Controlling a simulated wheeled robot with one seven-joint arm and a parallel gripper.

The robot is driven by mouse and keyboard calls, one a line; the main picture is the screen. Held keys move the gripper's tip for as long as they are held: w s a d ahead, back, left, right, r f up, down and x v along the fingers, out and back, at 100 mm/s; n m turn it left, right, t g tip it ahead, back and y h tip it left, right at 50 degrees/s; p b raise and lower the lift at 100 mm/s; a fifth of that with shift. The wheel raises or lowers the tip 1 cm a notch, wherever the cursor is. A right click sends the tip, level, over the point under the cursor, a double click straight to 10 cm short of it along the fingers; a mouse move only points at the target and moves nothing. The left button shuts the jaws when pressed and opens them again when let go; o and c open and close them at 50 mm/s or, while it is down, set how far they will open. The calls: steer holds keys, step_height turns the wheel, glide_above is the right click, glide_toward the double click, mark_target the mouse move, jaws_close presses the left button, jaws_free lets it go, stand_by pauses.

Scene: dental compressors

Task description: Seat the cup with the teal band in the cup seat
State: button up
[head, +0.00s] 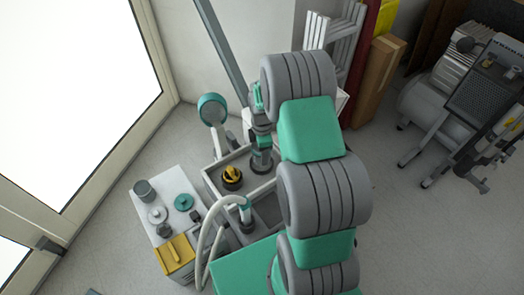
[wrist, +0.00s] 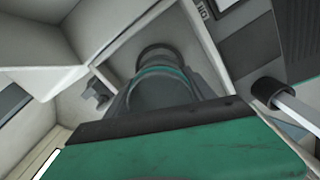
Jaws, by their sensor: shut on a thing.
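My gripper (head: 262,140) points down over the light-edged tray, below the large grey and teal links of my arm. It is shut on the grey cup with the teal band (wrist: 160,72). In the wrist view the cup stands in a pale-walled compartment, with its teal band around the grey body. In the head view a dark round shape shows right under my gripper; I cannot tell whether it is the cup's base or the cup seat. I cannot make out the seat for certain, nor whether the cup touches the floor below it.
A dark round holder with a yellow item (head: 232,177) stands left of my gripper in the tray (head: 212,172). A pale hose (head: 208,230) curves in front. A side cabinet (head: 150,232) bears a grey cup (head: 144,190), a teal ring (head: 184,202) and a yellow box (head: 175,256).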

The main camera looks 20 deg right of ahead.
steer(key=shift+f+b, duration=1.35)
steer(key=shift+f, duration=0.75)
steer(key=o, duration=1.1)
steer(key=shift+s+f, duration=0.1)
steer(key=o, duration=0.3)
steer(key=shift+s+f, duration=0.1)
steer(key=shift+o, duration=0.3)
steer(key=shift+s+a+f, duration=0.1)
steer(key=shift+s, duration=0.1)
steer(key=r, duration=0.3)
steer(key=r+p, duration=0.1)
steer(key=r, duration=0.2)
steer(key=w+r+p, duration=0.1)
steer(key=r, duration=0.1)
steer(key=shift+r, duration=0.4)
